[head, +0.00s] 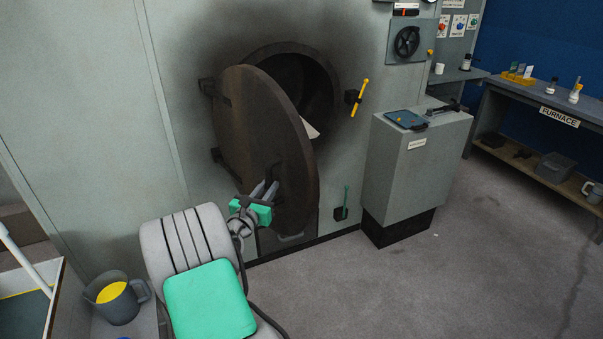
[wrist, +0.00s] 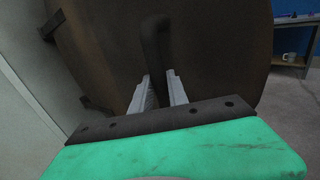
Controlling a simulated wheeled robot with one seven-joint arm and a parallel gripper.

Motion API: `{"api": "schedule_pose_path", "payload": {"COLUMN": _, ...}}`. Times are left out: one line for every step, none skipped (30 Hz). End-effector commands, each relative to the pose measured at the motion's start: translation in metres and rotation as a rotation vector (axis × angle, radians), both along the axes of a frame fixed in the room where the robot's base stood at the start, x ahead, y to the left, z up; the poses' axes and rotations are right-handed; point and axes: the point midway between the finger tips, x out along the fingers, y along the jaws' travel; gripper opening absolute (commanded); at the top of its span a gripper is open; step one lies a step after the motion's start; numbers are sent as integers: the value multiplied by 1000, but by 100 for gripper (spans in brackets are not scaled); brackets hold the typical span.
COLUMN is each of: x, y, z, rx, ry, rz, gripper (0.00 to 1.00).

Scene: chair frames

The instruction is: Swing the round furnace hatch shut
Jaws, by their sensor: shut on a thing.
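The round furnace hatch (head: 262,125) is a dark brown disc, hinged at its left edge and standing partly open. The dark round furnace opening (head: 318,88) shows behind it, with something pale inside. My gripper (head: 266,188) is at the lower front of the hatch. In the wrist view the hatch (wrist: 215,45) fills most of the picture. There the two grey fingers of my gripper (wrist: 157,90) are closed around a dark handle (wrist: 157,45) on the hatch face. The fingers hide the handle's lower part.
A yellow-handled latch (head: 359,98) is on the wall right of the opening. A grey cabinet (head: 415,165) stands further right. A bench labelled FURNACE (head: 560,116) is at the far right. Open floor (head: 460,265) lies in front of the cabinet.

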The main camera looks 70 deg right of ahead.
Motion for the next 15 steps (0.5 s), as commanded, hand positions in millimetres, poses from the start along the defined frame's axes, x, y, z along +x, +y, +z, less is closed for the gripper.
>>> {"api": "schedule_pose_path", "payload": {"x": 0, "y": 0, "z": 0, "rx": 1, "ry": 0, "rz": 0, "gripper": 2}}
{"api": "schedule_pose_path", "payload": {"x": 0, "y": 0, "z": 0, "rx": 1, "ry": -1, "rz": 0, "gripper": 0}}
{"api": "schedule_pose_path", "payload": {"x": 0, "y": 0, "z": 0, "rx": 1, "ry": -1, "rz": 0, "gripper": 0}}
{"api": "schedule_pose_path", "payload": {"x": 0, "y": 0, "z": 0, "rx": 1, "ry": -1, "rz": 1, "gripper": 0}}
{"api": "schedule_pose_path", "payload": {"x": 0, "y": 0, "z": 0, "rx": 1, "ry": -1, "rz": 1, "gripper": 0}}
{"api": "schedule_pose_path", "payload": {"x": 0, "y": 0, "z": 0, "rx": 1, "ry": -1, "rz": 1, "gripper": 0}}
{"api": "schedule_pose_path", "payload": {"x": 0, "y": 0, "z": -1, "rx": 1, "ry": -1, "rz": 1, "gripper": 0}}
{"api": "schedule_pose_path", "payload": {"x": 0, "y": 0, "z": -1, "rx": 1, "ry": -1, "rz": 1, "gripper": 0}}
{"api": "schedule_pose_path", "payload": {"x": 0, "y": 0, "z": 0, "rx": 1, "ry": -1, "rz": 1, "gripper": 0}}
{"api": "schedule_pose_path", "payload": {"x": 0, "y": -1, "z": 0, "rx": 1, "ry": -1, "rz": 0, "gripper": 0}}
{"api": "schedule_pose_path", "payload": {"x": -1, "y": -2, "z": 0, "rx": 2, "ry": -1, "rz": 0, "gripper": 0}}
{"api": "schedule_pose_path", "payload": {"x": -3, "y": -5, "z": 1, "rx": 2, "ry": -1, "rz": -1, "gripper": 0}}
{"api": "schedule_pose_path", "payload": {"x": -5, "y": -8, "z": 2, "rx": 1, "ry": -1, "rz": -2, "gripper": 0}}
{"api": "schedule_pose_path", "payload": {"x": -7, "y": -11, "z": 2, "rx": 1, "ry": -1, "rz": -2, "gripper": 0}}
{"api": "schedule_pose_path", "payload": {"x": -9, "y": -15, "z": 2, "rx": 2, "ry": -1, "rz": -3, "gripper": 0}}
